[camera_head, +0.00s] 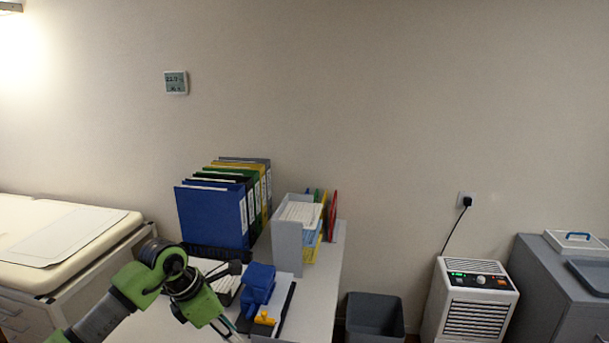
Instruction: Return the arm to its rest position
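My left arm (112,308), green and dark grey, comes in from the lower left and bends at a green joint over the desk's front left part. Its far end, with the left gripper (229,327), points down and right near the bottom edge. The fingers are small and partly cut off, so I cannot tell whether they are open or shut. My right arm and gripper are not in view.
The white desk (323,281) holds several binders (213,215), a grey paper holder (288,246) and a blue desk item (258,284) close beside the arm. An examination couch (120,220) stands left. A grey bin (375,315), white appliance (470,301) and grey cabinet (540,290) stand right.

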